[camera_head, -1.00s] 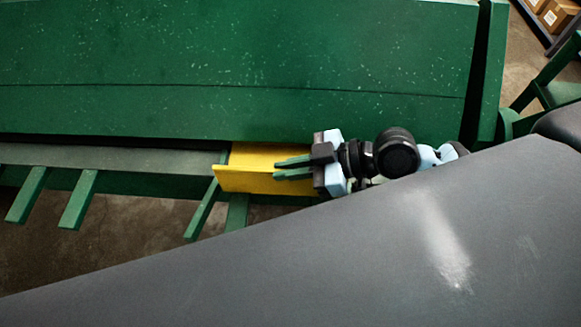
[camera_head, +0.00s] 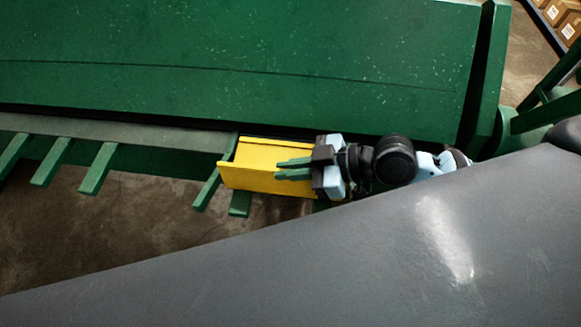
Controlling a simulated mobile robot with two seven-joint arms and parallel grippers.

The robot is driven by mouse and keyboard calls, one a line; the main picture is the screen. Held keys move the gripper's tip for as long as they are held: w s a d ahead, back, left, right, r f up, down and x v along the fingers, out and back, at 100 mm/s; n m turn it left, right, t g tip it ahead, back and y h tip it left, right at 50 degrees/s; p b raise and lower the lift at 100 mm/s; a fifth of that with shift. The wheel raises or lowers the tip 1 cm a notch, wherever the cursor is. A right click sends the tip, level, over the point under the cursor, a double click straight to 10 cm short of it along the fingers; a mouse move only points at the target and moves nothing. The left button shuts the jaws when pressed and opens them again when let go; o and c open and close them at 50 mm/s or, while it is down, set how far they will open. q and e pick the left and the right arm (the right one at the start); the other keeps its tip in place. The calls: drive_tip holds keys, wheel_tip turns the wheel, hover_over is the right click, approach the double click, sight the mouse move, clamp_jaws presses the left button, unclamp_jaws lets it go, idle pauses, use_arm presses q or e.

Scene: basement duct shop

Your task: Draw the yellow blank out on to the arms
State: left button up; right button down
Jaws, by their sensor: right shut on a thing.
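The yellow blank (camera_head: 255,178) is a flat sheet with a bent-looking front edge, at the front of the green machine (camera_head: 250,60). Its back edge lies close under the machine's front lip, and its front hangs over the green arms. My right gripper (camera_head: 279,168) is shut on the blank from the right side, with its green fingers across the sheet. The blank's right end is hidden behind the gripper. Several green support arms (camera_head: 98,169) stick out from the machine's front edge; two show just below and left of the blank. My left gripper is not in view.
A large grey body part of mine fills the lower right and hides what lies under it. Concrete floor (camera_head: 130,225) shows below the arms. A green frame (camera_head: 545,115) stands at the right, with cardboard boxes (camera_head: 560,15) beyond.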

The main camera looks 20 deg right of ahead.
drive_tip(key=c, duration=1.5)
unclamp_jaws()
drive_tip(key=shift+o, duration=0.2)
